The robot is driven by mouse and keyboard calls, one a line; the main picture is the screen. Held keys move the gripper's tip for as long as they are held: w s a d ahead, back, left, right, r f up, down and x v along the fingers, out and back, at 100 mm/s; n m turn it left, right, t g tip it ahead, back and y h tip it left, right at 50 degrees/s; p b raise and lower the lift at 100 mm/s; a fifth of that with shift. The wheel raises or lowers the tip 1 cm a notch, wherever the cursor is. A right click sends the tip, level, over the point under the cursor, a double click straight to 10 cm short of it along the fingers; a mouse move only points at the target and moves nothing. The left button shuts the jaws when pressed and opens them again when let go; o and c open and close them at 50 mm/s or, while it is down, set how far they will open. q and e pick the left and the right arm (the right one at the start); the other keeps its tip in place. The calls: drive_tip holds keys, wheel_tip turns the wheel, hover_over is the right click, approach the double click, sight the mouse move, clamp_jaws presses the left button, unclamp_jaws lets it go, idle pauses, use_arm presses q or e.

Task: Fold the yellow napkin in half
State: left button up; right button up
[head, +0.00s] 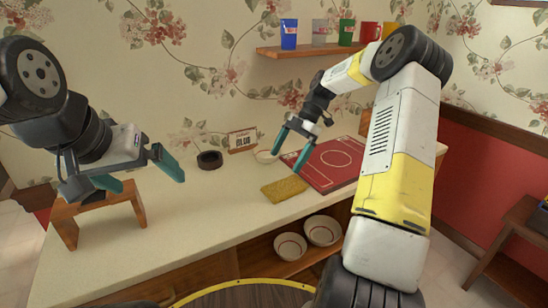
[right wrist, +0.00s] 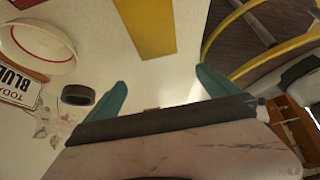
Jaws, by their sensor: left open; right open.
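The yellow napkin (head: 284,189) lies as a flat rectangle on the pale counter, left of the red mat in the head view. I cannot tell how many layers it has. Part of it shows at the top of the right wrist view (right wrist: 147,25), beyond the fingers. My right gripper (head: 289,155) is open and empty, above the counter near the napkin and the mat's left edge, with its fingers pointing down. Its teal fingers also show in the right wrist view (right wrist: 162,86). My left gripper (head: 143,176) is open and empty, well left of the napkin.
A red mat (head: 338,165) lies right of the napkin. A shallow dish (head: 266,157), a black ring-shaped item (head: 210,160) and a lettered sign (head: 242,141) stand behind. A wooden stand (head: 67,225) is below my left gripper. A wall shelf (head: 300,50) holds several cups. The counter's middle is clear.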

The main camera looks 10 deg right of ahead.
drive_tip(key=v, duration=0.5)
drive_tip(key=s+a+r+m+t+h, duration=0.2)
drive_tip(key=s+a+r+m, duration=0.1)
drive_tip(key=s+r+m, duration=0.35)
drive_tip(key=s+a+r+m+t+h, duration=0.25)
drive_tip(key=s+a+r+m, duration=0.2)
drive_tip(key=s, duration=0.35)
drive_tip(key=s+m+t, duration=0.4)
drive_tip(key=s+m, duration=0.6)
drive_tip(key=s, duration=0.4)
drive_tip(key=shift+d+r+m, duration=0.2)
drive_tip(key=shift+r+m, duration=0.05)
drive_tip(key=shift+m, duration=0.15)
